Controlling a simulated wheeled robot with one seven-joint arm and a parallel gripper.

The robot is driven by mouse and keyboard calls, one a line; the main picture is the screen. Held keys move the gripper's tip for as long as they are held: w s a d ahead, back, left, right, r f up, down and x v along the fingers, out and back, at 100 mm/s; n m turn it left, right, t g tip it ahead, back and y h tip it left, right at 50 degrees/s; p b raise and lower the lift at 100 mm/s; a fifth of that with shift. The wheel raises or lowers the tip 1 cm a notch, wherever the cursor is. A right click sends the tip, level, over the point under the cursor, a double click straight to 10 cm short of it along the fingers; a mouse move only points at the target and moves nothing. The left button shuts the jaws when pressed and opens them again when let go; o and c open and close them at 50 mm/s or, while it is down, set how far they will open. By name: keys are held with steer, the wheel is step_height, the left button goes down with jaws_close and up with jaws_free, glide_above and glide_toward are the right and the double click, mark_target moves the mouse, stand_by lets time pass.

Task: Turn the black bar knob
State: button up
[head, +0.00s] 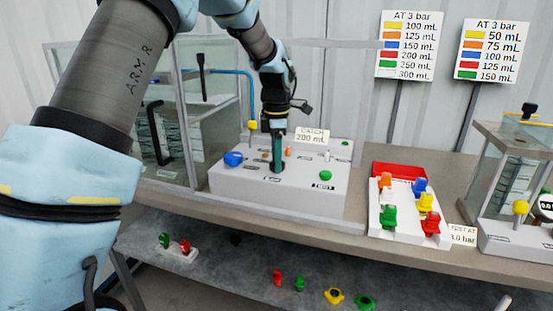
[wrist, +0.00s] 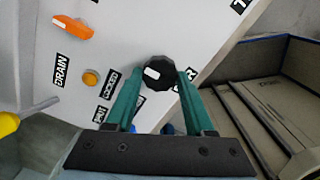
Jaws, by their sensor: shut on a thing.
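The black knob (wrist: 159,73) shows in the wrist view on the pale panel, with a white mark on its left part. My gripper (wrist: 155,85) has its two green fingers on either side of the knob, shut on it. In the head view my gripper (head: 277,165) points straight down onto the top of the white control box (head: 235,182). There the fingers hide the knob.
A rack (head: 402,219) of coloured parts stands to the right. A glass tank (head: 160,130) stands behind left.

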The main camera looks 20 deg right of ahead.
jaws_close()
